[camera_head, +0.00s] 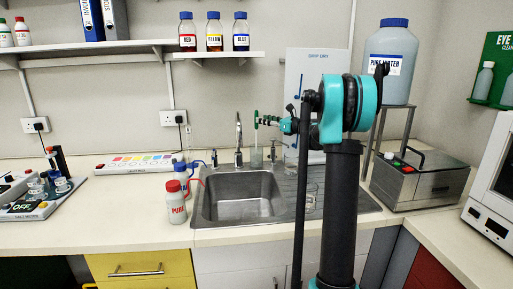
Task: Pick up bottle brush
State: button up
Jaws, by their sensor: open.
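A thin upright item with a green top (256,119), which looks like the bottle brush, stands behind the sink. Its lower end goes down into a small clear container (256,158) near the tap. My gripper (264,121) is small in the picture and points left at the height of the green top. It is open, and its tips appear right beside or around the green part. I cannot tell whether they touch it. The brush's bristles are too small to make out.
The steel sink (239,196) lies below, with a tap (238,135) behind it. A drip-dry board (302,85) stands behind my arm. Wash bottles (177,205) stand left of the sink, and a steel water bath (418,178) stands right. A shelf (215,55) with reagent bottles hangs above.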

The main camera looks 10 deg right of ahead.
aim_at(256, 129)
jog(key=x, duration=0.5)
jog(key=shift+a+f, duration=0.1)
jog(key=shift+f, duration=0.1)
grip_shut()
